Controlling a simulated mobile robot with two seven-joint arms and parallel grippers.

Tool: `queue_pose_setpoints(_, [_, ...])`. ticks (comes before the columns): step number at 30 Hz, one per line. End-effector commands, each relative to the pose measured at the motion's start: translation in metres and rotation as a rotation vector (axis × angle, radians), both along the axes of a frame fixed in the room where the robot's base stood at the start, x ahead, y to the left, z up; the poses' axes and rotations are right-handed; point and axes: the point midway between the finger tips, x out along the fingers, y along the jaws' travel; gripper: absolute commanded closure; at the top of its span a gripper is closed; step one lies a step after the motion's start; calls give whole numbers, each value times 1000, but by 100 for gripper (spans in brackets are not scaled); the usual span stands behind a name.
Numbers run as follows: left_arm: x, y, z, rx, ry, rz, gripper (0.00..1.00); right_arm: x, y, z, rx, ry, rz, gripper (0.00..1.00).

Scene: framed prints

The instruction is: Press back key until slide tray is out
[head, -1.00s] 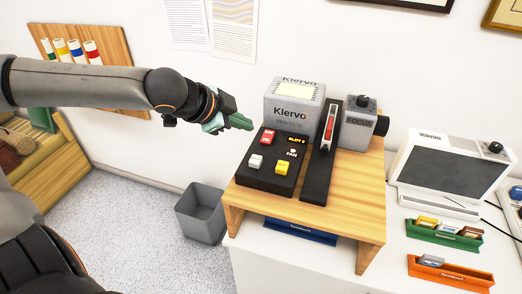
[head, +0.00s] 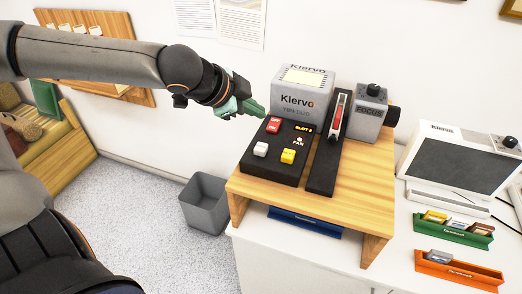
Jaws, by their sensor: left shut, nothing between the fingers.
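The grey Klervo projector (head: 298,98) stands on a wooden stand. Its black key panel (head: 262,168) carries a red key (head: 273,125), a white key (head: 261,149) and a yellow key (head: 288,156). A small lit display (head: 303,128) reads SLOT with a number too small to be sure of. Right of the panel, a narrow tray with a red and white part (head: 339,112) sits in a long black channel (head: 325,168). My left gripper (head: 258,110) is shut and empty, its green fingertips just above and left of the red key; contact is unclear. My right gripper is out of view.
The wooden stand (head: 360,208) is on a white table with a blue tray (head: 305,223) beneath. A focus unit (head: 369,116) adjoins the channel. A screen viewer (head: 462,160), green rack (head: 453,231) and orange rack (head: 458,272) stand right. A grey bin (head: 205,203) is on the floor.

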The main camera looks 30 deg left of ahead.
Motion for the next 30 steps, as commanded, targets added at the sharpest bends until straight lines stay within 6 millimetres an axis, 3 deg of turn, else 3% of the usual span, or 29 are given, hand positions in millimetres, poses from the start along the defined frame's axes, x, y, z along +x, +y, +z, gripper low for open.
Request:
queue_pose_setpoints(1, [0, 0, -13, -1, 0, 0, 100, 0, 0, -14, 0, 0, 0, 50])
queue_pose_setpoints(12, [0, 0, -60, 0, 0, 0, 100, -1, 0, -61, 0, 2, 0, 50])
queue_pose_setpoints(30, [0, 0, -68, -1, 0, 1, 100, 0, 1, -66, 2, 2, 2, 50])
